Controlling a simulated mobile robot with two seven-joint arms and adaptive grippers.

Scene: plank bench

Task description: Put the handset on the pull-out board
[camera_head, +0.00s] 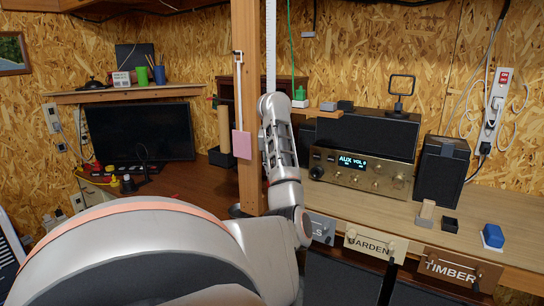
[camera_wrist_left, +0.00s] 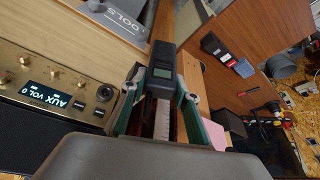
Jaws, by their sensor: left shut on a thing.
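In the head view my left arm rises beside the wooden post, and the gripper and handset cannot be made out there. I cannot pick out the pull-out board with certainty. A reddish-brown board surface (camera_wrist_left: 228,90) lies right of the handset in the left wrist view. My right gripper is not in view.
The wooden post (camera_head: 246,115) stands close beside my arm. An amplifier (camera_head: 362,169) and a speaker (camera_head: 441,171) stand on the bench at right. A monitor (camera_head: 140,132) stands at left.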

